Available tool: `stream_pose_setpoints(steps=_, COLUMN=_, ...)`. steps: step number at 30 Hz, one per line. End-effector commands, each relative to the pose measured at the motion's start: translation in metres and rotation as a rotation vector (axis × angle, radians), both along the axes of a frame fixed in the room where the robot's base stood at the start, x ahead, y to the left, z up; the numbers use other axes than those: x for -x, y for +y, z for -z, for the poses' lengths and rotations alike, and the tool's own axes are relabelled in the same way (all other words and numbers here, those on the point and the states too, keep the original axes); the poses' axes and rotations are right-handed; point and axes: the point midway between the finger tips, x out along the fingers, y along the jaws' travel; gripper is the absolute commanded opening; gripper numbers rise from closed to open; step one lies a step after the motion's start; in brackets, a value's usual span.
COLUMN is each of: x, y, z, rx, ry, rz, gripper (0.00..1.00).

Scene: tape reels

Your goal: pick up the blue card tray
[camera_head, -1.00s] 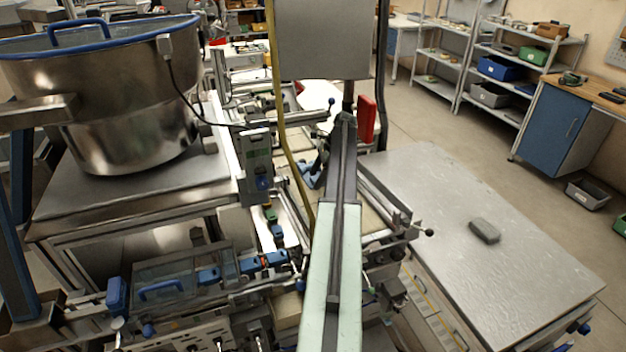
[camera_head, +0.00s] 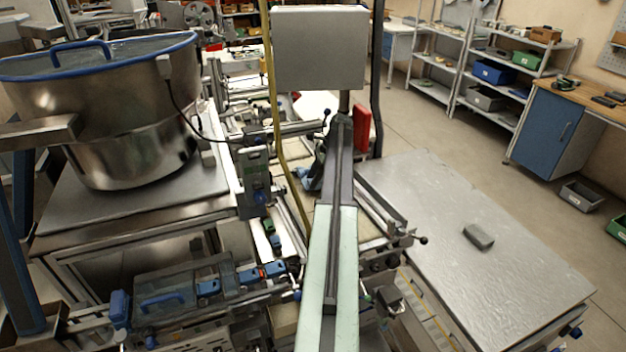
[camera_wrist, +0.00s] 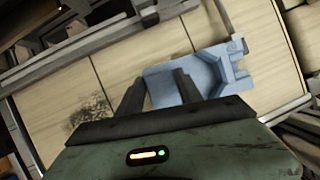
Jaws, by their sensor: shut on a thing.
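The blue card tray (camera_wrist: 213,73) is light blue, with a raised block shape at its right end, and shows in the wrist view over pale wooden boards. My gripper (camera_wrist: 157,85) is shut on the tray's left part, with one dark finger on either side. In the head view a small bluish part of the tray (camera_head: 304,182) shows left of my arm. My arm and its dark end hide the rest there. I cannot tell whether the tray touches the boards.
A large steel bowl (camera_head: 110,110) with a blue rim stands at left. A grey panel (camera_head: 319,48) and a red block (camera_head: 362,128) are near my arm's far end. A metal-topped table (camera_head: 440,200) at right holds one small grey block (camera_head: 478,237); most of it is clear.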

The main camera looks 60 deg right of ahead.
Motion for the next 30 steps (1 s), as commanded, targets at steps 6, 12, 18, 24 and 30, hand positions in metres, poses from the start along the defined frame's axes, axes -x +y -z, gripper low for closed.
stream_pose_setpoints(steps=6, x=0.025, y=0.04, z=-0.009, rx=0.0, ry=0.0, rz=0.0, gripper=0.0)
stream_pose_setpoints(steps=12, x=0.059, y=0.091, z=-0.015, rx=-0.001, ry=0.001, rz=0.001, gripper=0.0)
stream_pose_setpoints(steps=18, x=0.081, y=0.124, z=-0.018, rx=-0.001, ry=0.001, rz=0.001, gripper=0.0)
stream_pose_setpoints(steps=24, x=0.088, y=0.135, z=-0.019, rx=-0.001, ry=0.001, rz=0.001, gripper=0.0)
stream_pose_setpoints(steps=30, x=0.089, y=0.134, z=-0.026, rx=-0.001, ry=0.001, rz=0.001, gripper=0.0)
